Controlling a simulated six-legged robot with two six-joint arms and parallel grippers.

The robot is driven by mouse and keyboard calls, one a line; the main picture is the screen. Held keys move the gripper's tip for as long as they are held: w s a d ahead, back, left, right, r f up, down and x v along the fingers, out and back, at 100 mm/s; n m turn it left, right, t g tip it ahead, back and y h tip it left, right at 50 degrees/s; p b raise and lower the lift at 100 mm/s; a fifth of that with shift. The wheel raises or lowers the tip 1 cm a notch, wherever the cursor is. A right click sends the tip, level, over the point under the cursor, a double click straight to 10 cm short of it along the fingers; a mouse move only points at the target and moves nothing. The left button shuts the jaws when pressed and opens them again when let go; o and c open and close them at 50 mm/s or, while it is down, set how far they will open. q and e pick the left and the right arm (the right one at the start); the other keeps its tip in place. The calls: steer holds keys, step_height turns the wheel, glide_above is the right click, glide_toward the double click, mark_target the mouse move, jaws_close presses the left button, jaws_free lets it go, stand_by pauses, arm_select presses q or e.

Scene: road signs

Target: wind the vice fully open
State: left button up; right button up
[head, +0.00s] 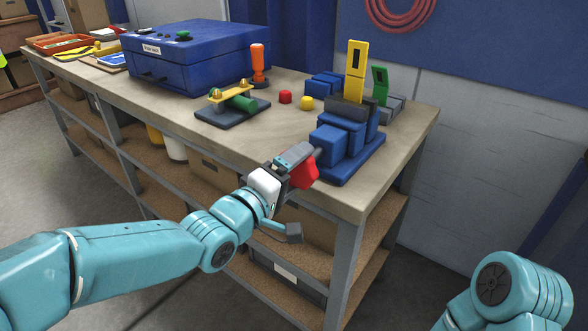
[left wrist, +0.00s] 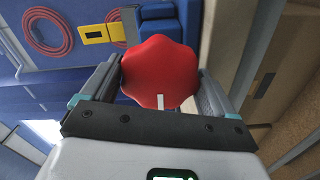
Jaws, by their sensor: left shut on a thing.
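The blue vice (head: 340,142) stands at the near right corner of the workbench, and part of its blue body (left wrist: 160,12) shows in the left wrist view. Its red lobed handwheel (head: 304,171) faces the bench's front edge. My left gripper (head: 298,164) is at the handwheel. In the left wrist view the red handwheel (left wrist: 159,72) sits between the two fingers, which are shut on it, and a short white mark points down at its lower part. A yellow slotted piece (head: 356,66) stands upright at the vice. My right arm shows at the lower right; its gripper is out of view.
The workbench (head: 200,127) also holds a blue case (head: 190,55), an orange-handled tool (head: 258,64), a dark plate with a green cylinder (head: 240,104), and red (head: 285,97) and yellow (head: 306,103) knobs. A green piece (head: 380,85) stands behind the vice. A red coil (head: 402,12) hangs on the wall.

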arm_select(q)
steer(key=shift+f, duration=0.15)
steer(key=o, duration=0.8)
steer(key=shift+s, duration=0.1)
steer(key=v, duration=1.6)
steer(key=shift+s+p, duration=0.1)
steer(key=shift+p, duration=0.2)
